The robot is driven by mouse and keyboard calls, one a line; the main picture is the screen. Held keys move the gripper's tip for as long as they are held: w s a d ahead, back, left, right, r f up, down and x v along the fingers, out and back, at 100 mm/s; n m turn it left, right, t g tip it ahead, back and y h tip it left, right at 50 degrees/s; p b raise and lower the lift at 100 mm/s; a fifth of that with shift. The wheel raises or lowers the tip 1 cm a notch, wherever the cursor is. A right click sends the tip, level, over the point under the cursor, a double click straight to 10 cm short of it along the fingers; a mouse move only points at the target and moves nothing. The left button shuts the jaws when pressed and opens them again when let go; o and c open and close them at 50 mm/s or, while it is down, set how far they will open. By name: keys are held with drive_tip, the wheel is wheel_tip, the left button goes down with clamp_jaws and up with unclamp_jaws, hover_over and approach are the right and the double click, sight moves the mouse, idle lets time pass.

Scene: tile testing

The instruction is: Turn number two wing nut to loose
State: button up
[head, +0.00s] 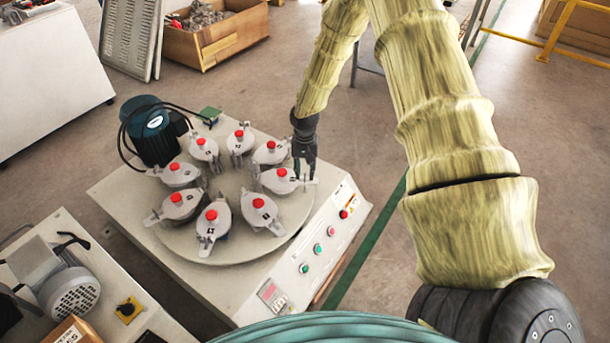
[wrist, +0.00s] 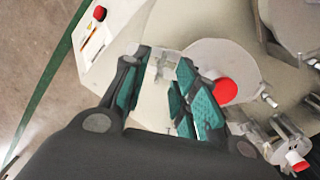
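Several grey lidded pots with red knobs stand in a ring on a round turntable (head: 190,252). Each lid has a small dark number, too small to read surely. My gripper (head: 305,170) points down at the right end of the rightmost pot (head: 279,181). In the wrist view, my gripper (wrist: 162,72) is open, its teal-padded fingers apart. A pale metal wing nut (wrist: 163,64) shows between the fingertips, near the lid edge. Whether either finger touches it, I cannot tell. The lid's red knob (wrist: 225,91) is just right of the fingers.
A sloped control panel (head: 318,245) with red and green buttons runs along the machine's right front side. A dark teal motor (head: 152,130) stands behind the ring at left. Neighbouring pots (head: 259,211) stand close to my gripper. Open floor lies to the right.

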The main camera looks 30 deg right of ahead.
drive_tip(key=shift+f, duration=0.95)
clamp_jaws()
